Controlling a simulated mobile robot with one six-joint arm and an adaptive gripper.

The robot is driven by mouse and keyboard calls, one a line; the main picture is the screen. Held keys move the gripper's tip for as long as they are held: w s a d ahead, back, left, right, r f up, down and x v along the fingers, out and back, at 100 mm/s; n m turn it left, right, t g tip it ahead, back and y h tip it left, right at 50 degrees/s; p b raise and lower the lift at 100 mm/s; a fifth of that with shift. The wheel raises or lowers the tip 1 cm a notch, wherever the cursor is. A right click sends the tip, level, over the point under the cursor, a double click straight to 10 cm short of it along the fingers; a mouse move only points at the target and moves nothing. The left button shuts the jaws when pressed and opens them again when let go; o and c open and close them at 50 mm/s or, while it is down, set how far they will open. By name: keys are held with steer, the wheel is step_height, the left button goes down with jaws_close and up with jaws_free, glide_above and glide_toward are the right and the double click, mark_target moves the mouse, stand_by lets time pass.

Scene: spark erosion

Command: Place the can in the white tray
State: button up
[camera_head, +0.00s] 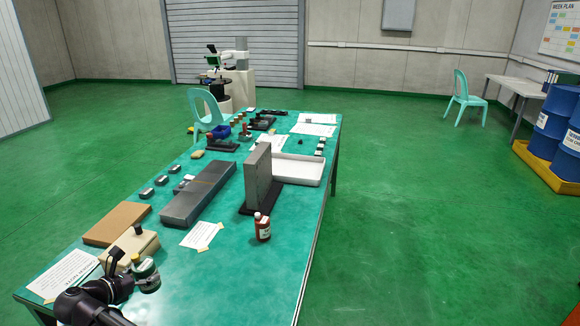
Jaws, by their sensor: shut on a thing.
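The white tray (318,172) is a shallow rectangular tray on the green table, at the right edge behind an upright grey slab. It looks empty, though the slab hides its left part. My gripper (136,283) is black and at the lower left, over the near end of the table. It is shut on a small dark can (147,271) with a pale band, at the end of the arm. The fingers are small and partly hidden in this view. I cannot tell whether the can touches the table.
The upright grey slab (258,178) and a red-brown bottle (262,227) stand between the can and the tray. A long grey block (198,195), a brown board (117,223) and a beige box (128,249) lie on the left. The table's near right part is clear.

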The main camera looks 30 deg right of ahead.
mark_target(143, 264)
steer(key=shift+r+p, duration=2.2)
steer(key=shift+r, duration=0.6)
steer(key=shift+d, duration=0.1)
